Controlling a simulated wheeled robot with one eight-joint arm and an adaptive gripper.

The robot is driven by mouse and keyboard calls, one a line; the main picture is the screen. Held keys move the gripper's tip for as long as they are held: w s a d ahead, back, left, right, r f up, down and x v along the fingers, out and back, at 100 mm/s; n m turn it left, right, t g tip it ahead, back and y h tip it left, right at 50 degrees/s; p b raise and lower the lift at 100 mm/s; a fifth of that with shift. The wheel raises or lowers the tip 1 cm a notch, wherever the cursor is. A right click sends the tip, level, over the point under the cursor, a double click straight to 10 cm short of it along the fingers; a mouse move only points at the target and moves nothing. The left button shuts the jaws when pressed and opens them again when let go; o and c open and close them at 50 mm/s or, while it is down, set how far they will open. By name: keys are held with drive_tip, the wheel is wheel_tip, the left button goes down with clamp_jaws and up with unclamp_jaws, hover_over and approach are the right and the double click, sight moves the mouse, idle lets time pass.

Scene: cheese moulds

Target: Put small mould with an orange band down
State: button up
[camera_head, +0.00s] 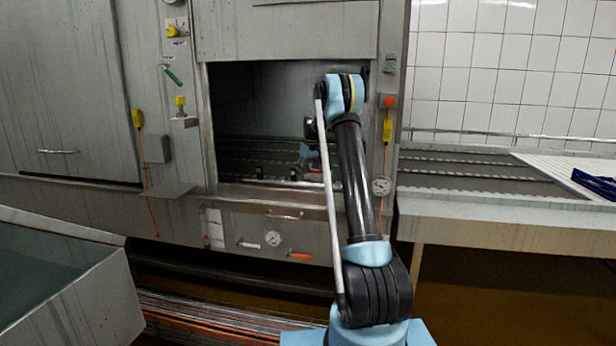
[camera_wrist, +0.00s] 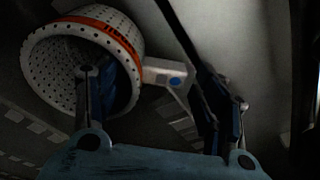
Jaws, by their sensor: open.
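The small mould with an orange band (camera_wrist: 112,32) is white and perforated, at the upper left of the wrist view. Its open, dark inside faces the camera. A white tab with a blue dot (camera_wrist: 165,75) juts from its right side. My gripper (camera_wrist: 160,95) is open; one finger overlaps the mould's opening, the other is right of the tab. Whether a finger touches the mould cannot be told. In the head view my arm reaches into the machine's opening, and the mould cannot be made out there.
The machine's opening (camera_head: 240,110) has metal side walls and a dark ribbed floor (camera_head: 245,155). A ribbed conveyor (camera_head: 470,175) with a blue object (camera_head: 594,184) lies to the right. A metal tub (camera_head: 85,300) stands at lower left.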

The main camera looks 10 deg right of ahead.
wheel_tip(320, 180, up, 12)
drive_tip(key=s+d, duration=0.1)
drive_tip(key=shift+s, duration=0.15)
idle(0.4)
